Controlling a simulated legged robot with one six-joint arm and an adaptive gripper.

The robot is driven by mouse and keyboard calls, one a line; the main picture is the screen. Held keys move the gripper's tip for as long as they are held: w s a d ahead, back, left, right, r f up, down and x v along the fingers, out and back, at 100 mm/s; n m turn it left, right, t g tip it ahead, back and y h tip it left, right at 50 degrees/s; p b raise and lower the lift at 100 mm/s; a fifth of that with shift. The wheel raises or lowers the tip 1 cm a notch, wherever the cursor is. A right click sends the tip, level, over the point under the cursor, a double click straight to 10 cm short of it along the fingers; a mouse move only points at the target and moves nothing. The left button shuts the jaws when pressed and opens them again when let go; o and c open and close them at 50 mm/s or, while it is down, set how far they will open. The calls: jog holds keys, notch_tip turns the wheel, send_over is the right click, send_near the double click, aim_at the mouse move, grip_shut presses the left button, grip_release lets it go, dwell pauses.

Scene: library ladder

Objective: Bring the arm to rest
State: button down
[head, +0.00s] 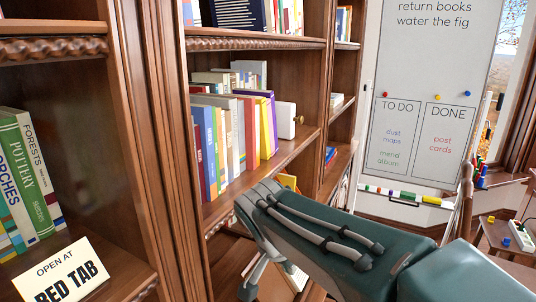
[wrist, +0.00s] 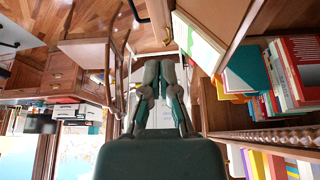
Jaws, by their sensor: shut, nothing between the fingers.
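My gripper (wrist: 160,66) shows in the middle of the wrist view, with its two dark fingers drawn together and nothing between them. Most of my gripper is hidden below the arm in the head view. I cannot tell whether the arm touches the shelf.
A wooden bookcase (head: 172,150) with rows of books (head: 235,130) stands close on the left. An "open at red tab" card (head: 62,275) stands at lower left. A whiteboard (head: 430,60) is behind, and a small table (head: 500,237) is at right. Wooden floor (wrist: 75,25) shows in the wrist view.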

jog(key=s+d+f+n+y, duration=0.1)
jog(key=s+d+n, duration=0.2)
jog(key=s+d, duration=0.3)
jog(key=s+d+f+n+t+y, duration=0.1)
jog(key=s+d+n, duration=0.2)
jog(key=s+d, duration=0.3)
jog(key=s, duration=0.4)
jog(key=shift+f+n+t+y, duration=0.3)
jog(key=shift+f, duration=0.1)
